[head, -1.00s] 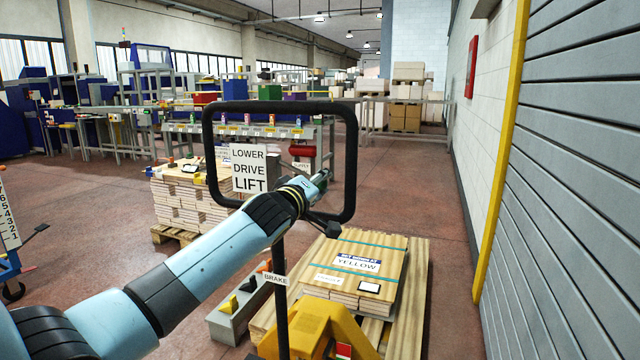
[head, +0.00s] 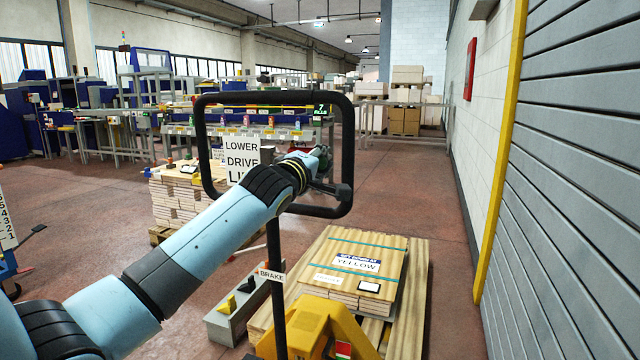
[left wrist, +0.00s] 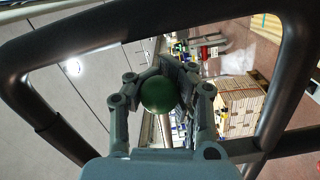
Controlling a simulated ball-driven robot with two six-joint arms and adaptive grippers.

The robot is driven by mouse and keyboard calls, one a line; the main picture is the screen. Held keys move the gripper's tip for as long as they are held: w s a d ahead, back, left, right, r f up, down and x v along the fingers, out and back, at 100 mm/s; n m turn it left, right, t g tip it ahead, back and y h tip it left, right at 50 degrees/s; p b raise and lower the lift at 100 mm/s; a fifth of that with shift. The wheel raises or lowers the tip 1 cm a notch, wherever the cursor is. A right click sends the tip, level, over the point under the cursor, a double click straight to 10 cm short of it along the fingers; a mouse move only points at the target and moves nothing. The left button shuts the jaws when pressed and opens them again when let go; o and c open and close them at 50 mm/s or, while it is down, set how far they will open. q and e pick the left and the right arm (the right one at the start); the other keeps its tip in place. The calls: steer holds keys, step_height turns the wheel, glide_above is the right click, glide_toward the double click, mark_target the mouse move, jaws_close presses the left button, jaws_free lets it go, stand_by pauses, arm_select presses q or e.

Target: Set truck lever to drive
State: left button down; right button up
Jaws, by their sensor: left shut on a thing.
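The truck's black loop handle (head: 348,120) stands in front of me on a thin post (head: 274,290). A white sign (head: 240,150) at its left reads LOWER, DRIVE, with a third word partly covered by my arm. My left gripper (head: 320,158) is inside the loop at its right side. In the left wrist view, my left gripper (left wrist: 160,80) is shut on a green ball knob (left wrist: 158,95), framed by the black loop (left wrist: 295,60). The lever's shaft behind the knob is hidden. My right gripper is not in view.
A yellow truck body (head: 300,325) and a pallet with stacked boards (head: 355,262) stand below. Another board stack (head: 180,205) is behind, to the left. A grey shutter (head: 570,150) closes the right side.

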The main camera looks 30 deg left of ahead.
arm_select(q)
steer(key=shift+r+n, duration=0.5)
steer(key=c, duration=0.9)
jaws_free()
steer(key=shift+c, duration=0.2)
steer(key=s+d, duration=0.2)
steer(key=s, duration=1)
steer(key=shift+f, duration=0.15)
